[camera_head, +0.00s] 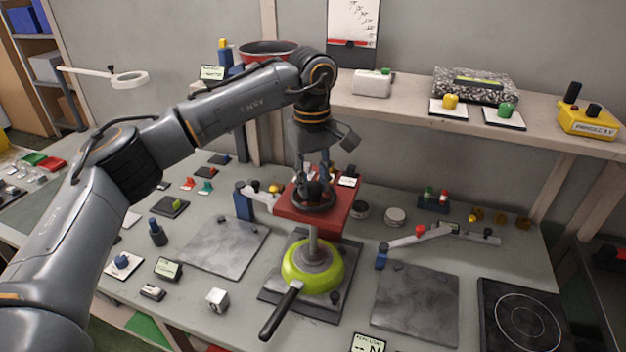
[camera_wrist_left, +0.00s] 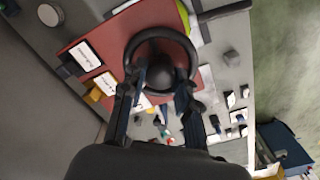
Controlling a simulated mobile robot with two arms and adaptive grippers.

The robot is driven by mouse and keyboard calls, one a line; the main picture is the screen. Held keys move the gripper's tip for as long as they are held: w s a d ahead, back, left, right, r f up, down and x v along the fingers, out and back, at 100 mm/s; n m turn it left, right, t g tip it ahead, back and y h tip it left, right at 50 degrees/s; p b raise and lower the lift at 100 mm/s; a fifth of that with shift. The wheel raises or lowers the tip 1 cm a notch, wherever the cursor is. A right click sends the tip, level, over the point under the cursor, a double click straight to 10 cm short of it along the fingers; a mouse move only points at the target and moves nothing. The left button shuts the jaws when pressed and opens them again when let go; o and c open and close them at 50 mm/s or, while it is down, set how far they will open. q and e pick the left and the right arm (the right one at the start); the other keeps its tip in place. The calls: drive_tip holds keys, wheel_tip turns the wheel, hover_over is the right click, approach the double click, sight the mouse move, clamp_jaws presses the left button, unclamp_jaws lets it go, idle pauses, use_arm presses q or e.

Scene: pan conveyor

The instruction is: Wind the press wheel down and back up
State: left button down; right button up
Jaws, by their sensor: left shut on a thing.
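The press has a red top block (camera_head: 292,213) that also shows in the left wrist view (camera_wrist_left: 95,45). The black press wheel (camera_head: 327,208) lies flat on top of the block. It appears as a dark ring with a hub in the left wrist view (camera_wrist_left: 203,72). My left gripper (camera_head: 314,187) reaches down onto the wheel from above and is shut on it; its fingers (camera_wrist_left: 161,78) straddle the hub area. Below the block, the press stem (camera_head: 312,243) goes down to a green pan (camera_head: 302,277) with a black handle. My right gripper is not in view.
Grey plates lie left (camera_head: 222,247) and right (camera_head: 414,303) of the press. A lever arm with a red knob (camera_head: 420,230) stands to the right. A hob (camera_head: 522,320) fills the front right. A shelf (camera_head: 420,115) runs behind, holding a yellow control box (camera_head: 588,122).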

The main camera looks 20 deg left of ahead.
sight(313, 185)
use_arm(q)
drive_tip(key=shift+f+m, duration=0.1)
drive_tip(key=shift+m, duration=0.6)
drive_tip(key=c, duration=1)
unclamp_jaws()
wheel_tip(313, 185, up, 12)
drive_tip(key=shift+r, duration=0.1)
drive_tip(key=shift+s+f, duration=0.15)
drive_tip(key=shift+f, duration=0.05)
